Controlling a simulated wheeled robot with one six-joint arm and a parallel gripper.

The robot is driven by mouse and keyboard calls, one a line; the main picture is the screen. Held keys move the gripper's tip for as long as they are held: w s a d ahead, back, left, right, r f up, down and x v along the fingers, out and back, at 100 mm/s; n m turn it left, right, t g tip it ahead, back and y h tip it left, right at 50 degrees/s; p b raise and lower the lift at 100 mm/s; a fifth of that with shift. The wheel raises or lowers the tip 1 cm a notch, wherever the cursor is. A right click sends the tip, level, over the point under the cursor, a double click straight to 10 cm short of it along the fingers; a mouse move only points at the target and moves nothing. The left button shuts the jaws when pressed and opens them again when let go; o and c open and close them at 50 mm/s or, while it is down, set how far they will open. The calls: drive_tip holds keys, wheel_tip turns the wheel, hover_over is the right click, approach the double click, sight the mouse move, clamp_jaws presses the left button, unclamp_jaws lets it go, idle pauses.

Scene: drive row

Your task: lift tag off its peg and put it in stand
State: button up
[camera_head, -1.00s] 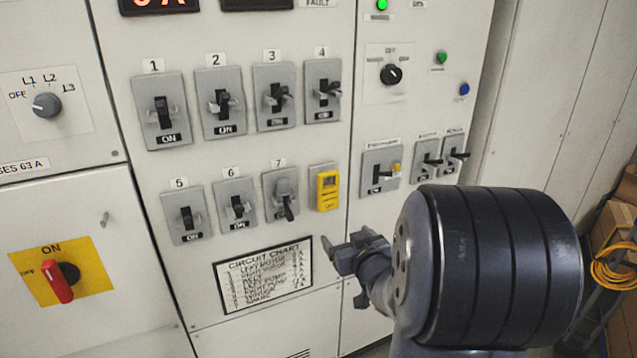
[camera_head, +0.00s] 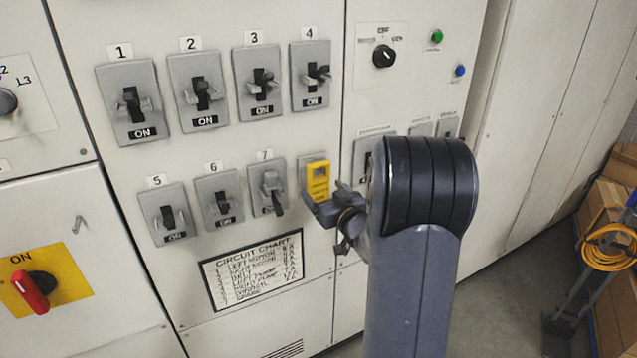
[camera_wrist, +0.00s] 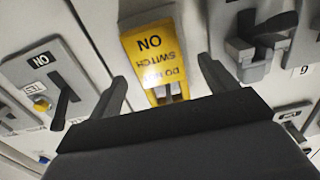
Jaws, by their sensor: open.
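The yellow tag (camera_head: 318,181) hangs on a grey plate right of switch 7 in the head view. In the wrist view the tag (camera_wrist: 154,52) appears upside down, with black lettering reading "NO" and "SWITCH". My gripper (camera_head: 325,212) is open, just below and right of the tag in the head view. In the wrist view its two fingers (camera_wrist: 163,80) stand apart on either side of the tag's near end. I cannot tell whether they touch it. The peg is hidden. I cannot make out a stand in either view.
Switch 7 (camera_head: 268,189) protrudes close left of the tag. More switches (camera_head: 421,129) sit to the right, partly behind my arm. A circuit chart (camera_head: 253,269) is fixed below. Boxes and a coiled orange cable (camera_head: 609,247) stand at the far right.

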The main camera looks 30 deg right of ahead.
sight(320, 186)
drive_tip(key=shift+w+p, duration=0.4)
drive_tip(key=shift+w, duration=1.55)
drive_tip(key=shift+c, duration=0.4)
drive_tip(key=c, duration=1)
drive_tip(key=shift+r, duration=0.15)
